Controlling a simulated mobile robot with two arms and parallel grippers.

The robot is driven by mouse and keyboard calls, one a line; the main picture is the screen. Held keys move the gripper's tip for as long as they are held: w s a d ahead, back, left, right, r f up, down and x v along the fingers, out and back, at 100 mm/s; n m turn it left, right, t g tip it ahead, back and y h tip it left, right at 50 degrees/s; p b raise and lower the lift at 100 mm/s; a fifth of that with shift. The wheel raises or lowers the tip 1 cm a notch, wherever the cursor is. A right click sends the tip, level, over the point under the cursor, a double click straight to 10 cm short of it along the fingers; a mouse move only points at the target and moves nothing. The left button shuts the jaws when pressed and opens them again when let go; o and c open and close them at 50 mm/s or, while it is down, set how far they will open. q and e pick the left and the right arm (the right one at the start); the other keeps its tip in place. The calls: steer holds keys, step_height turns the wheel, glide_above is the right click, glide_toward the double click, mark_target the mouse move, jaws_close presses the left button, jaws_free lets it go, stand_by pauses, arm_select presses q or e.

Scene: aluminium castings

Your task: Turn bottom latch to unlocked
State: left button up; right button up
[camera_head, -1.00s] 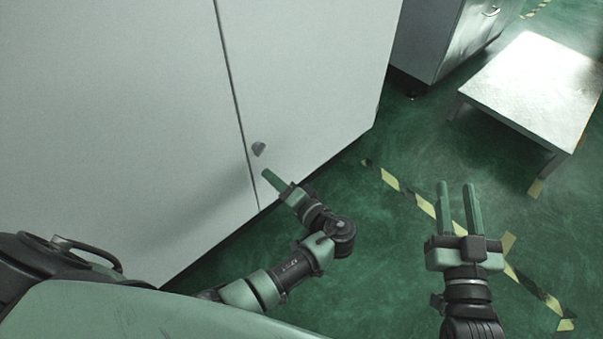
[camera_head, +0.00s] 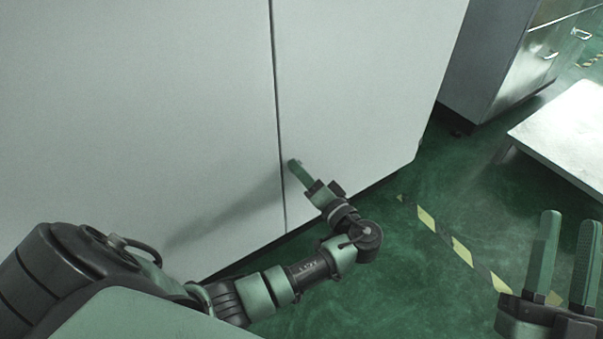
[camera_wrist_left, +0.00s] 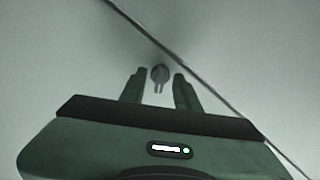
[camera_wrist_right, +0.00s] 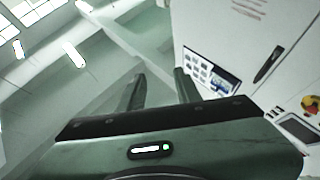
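The bottom latch (camera_wrist_left: 160,73) is a small dark round knob with a narrow tab, on the pale cabinet door (camera_head: 350,90) beside the door seam. In the left wrist view it sits between the tips of my left gripper (camera_wrist_left: 159,76), whose fingers stand apart on either side without visible contact. In the head view my left gripper (camera_head: 297,166) reaches the door just right of the seam and largely hides the latch. My right gripper (camera_head: 568,218) is open and empty over the floor at the lower right; its spread fingers also show in the right wrist view (camera_wrist_right: 160,76).
A light table (camera_head: 570,135) stands at the right, and a grey cabinet (camera_head: 500,70) behind it. Yellow-black tape (camera_head: 462,250) marks the green floor.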

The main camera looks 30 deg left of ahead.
arm_select(q)
jaws_close()
